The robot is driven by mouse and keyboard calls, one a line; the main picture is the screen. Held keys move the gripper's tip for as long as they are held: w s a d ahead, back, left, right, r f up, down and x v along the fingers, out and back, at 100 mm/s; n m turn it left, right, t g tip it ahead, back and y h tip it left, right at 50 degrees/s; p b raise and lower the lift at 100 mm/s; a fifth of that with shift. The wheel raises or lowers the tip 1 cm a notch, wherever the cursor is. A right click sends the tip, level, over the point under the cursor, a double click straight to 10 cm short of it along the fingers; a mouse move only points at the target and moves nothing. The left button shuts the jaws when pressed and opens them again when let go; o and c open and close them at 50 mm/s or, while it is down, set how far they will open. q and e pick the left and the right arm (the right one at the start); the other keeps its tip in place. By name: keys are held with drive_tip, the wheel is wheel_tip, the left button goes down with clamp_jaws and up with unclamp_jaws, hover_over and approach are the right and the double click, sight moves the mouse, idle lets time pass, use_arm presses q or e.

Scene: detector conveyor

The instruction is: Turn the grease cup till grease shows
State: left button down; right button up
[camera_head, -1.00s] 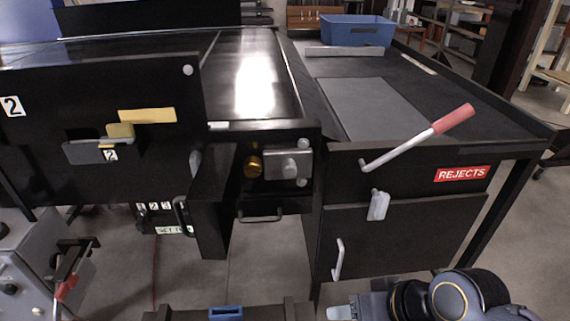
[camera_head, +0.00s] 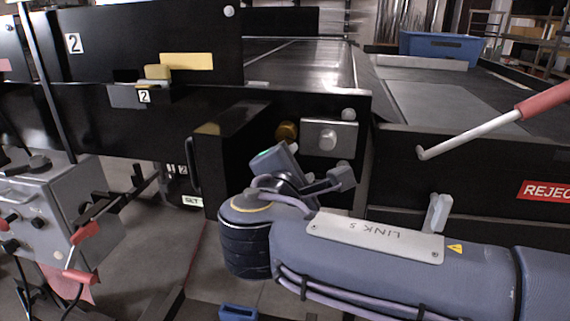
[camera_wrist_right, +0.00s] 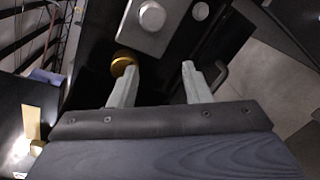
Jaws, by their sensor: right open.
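The grease cup is a small round brass knob (camera_head: 287,131) on the dark conveyor end panel, left of a grey metal block with a round button (camera_head: 329,138). In the right wrist view the brass cup (camera_wrist_right: 124,62) shows at the tip of the left-hand finger, not between the two fingers. I cannot tell whether that finger touches it. My right gripper (camera_wrist_right: 159,68) is open, with nothing visible between its fingers. In the head view my right arm crosses the lower right, with its hand just below the cup. No grease is visible. My left gripper is not in view.
A red-handled lever (camera_head: 480,125) sticks out from the rejects cabinet at the right. A black box-like guard (camera_head: 222,165) stands out just left of the cup. A grey control box (camera_head: 45,215) stands at the left. A blue bin (camera_head: 440,47) sits at the back.

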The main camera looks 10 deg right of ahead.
sight(287, 136)
drive_tip(key=a+r+n+t, duration=0.1)
drive_tip(key=a+r+t, duration=0.1)
drive_tip(key=a+r, duration=0.15)
drive_tip(key=x, duration=0.7)
drive_tip(key=shift+f, duration=0.4)
drive_tip(key=shift+f+b, duration=0.1)
drive_tip(key=shift+b, duration=0.3)
drive_tip(key=c, duration=0.7)
